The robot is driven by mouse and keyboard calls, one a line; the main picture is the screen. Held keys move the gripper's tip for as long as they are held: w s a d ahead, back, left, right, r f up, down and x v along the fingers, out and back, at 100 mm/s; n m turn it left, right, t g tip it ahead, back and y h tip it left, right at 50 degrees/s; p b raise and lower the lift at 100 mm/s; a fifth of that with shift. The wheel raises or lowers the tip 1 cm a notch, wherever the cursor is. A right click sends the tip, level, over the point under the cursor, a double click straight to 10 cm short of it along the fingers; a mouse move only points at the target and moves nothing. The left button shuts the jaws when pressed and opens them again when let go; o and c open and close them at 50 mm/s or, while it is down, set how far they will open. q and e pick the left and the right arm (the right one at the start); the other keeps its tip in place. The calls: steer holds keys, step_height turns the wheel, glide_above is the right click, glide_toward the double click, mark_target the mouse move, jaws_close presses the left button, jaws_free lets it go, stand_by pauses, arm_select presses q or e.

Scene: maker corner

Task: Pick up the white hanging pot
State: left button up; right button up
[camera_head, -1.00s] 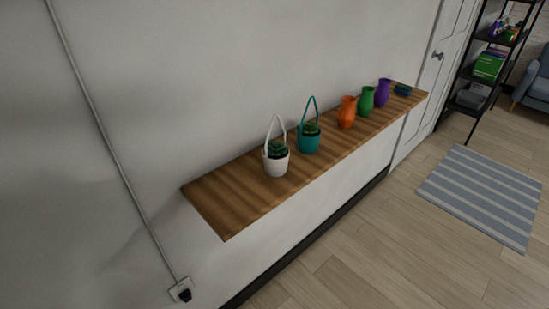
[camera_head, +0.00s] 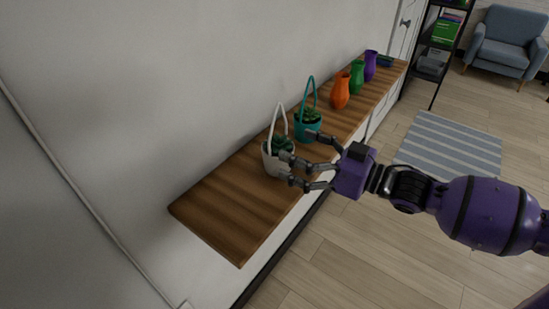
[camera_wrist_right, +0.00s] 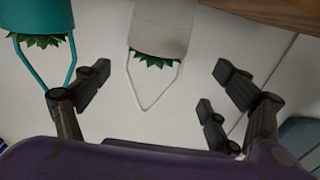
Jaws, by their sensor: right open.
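The white hanging pot (camera_head: 271,163), with a green plant and a tall white loop handle, stands upright on the wooden shelf (camera_head: 215,205). My right gripper (camera_head: 293,160) is open, with its fingers at the right side of this pot and partly in front of it. In the right wrist view the picture is inverted, and the white pot (camera_wrist_right: 160,32) lies ahead between the spread fingers of the gripper (camera_wrist_right: 160,80). Whether any finger touches it I cannot tell. My left gripper is not in view.
A teal hanging pot (camera_head: 306,122) stands close behind the white one; it also shows in the right wrist view (camera_wrist_right: 38,18). Farther along are orange (camera_head: 341,92), green (camera_head: 356,78) and purple (camera_head: 370,66) vases. The shelf's near end is clear. A wall runs behind.

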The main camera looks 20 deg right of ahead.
mark_target(278, 140)
steer(key=x, duration=0.6)
steer(key=shift+w+d+f, duration=0.25)
steer(key=shift+w+f, duration=0.1)
steer(key=shift+f, duration=0.05)
steer(key=shift+s, duration=0.1)
steer(key=shift+c, duration=1.1)
steer(key=c, duration=1.8)
steer(key=shift+r, duration=0.15)
